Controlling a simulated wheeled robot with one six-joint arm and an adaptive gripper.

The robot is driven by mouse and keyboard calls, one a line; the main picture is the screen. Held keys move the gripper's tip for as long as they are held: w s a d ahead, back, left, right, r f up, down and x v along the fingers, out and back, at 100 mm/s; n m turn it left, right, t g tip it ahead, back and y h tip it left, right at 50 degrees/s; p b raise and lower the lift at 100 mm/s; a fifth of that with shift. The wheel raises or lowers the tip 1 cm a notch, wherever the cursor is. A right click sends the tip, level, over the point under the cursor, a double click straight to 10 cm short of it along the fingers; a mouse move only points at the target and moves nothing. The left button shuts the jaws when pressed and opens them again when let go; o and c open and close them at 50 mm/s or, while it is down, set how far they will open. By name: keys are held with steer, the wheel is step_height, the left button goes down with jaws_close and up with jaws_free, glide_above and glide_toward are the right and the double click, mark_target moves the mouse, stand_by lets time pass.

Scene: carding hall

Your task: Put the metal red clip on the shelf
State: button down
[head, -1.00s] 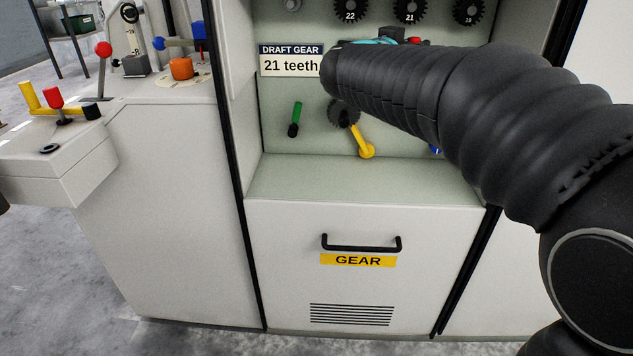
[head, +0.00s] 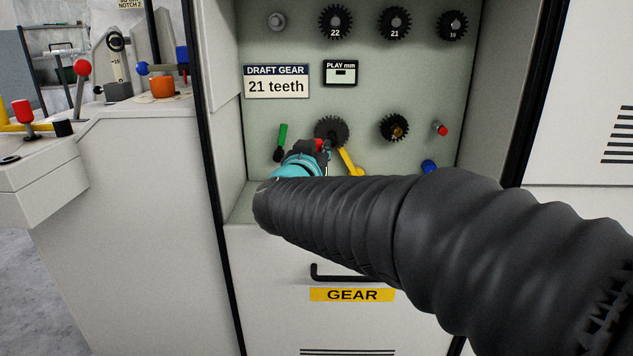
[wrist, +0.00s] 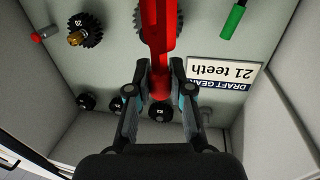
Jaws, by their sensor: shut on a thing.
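My gripper (head: 318,155) is inside the recess of the machine, in front of the lower left gear. The wrist view shows my gripper (wrist: 160,92) shut on a long red metal clip (wrist: 158,35), which runs up out of that picture between the fingers. In the head view only a small red bit of the clip (head: 319,145) shows at the fingers. The pale ledge (head: 242,208) at the bottom of the recess is the shelf-like surface in view. My arm hides most of it.
The back panel holds a dark gear (head: 331,128), a yellow lever (head: 350,162), a green handle (head: 282,136), a red-tipped peg (head: 440,128) and a blue knob (head: 429,166). Several numbered gears hang above. Side walls bound the recess. A drawer labelled GEAR (head: 352,295) is below.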

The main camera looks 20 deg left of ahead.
steer(key=shift+w+a+f+b, duration=0.3)
steer(key=shift+a+f, duration=0.35)
steer(key=shift+f, duration=0.45)
steer(key=shift+w+a+f+b, duration=0.15)
steer(key=shift+a+f+b, duration=0.2)
steer(key=shift+a+f, duration=0.55)
steer(key=shift+w+a+f+b, duration=0.3)
steer(key=shift+a+f, duration=0.15)
steer(key=shift+f, duration=0.8)
steer(key=shift+f, duration=0.15)
steer(key=c, duration=1)
jaws_free()
steer(key=shift+c, duration=0.2)
steer(key=shift+s, duration=0.3)
steer(key=s+p, duration=0.1)
steer(key=s, duration=1)
steer(key=shift+s+d, duration=0.25)
steer(key=shift+s, duration=0.05)
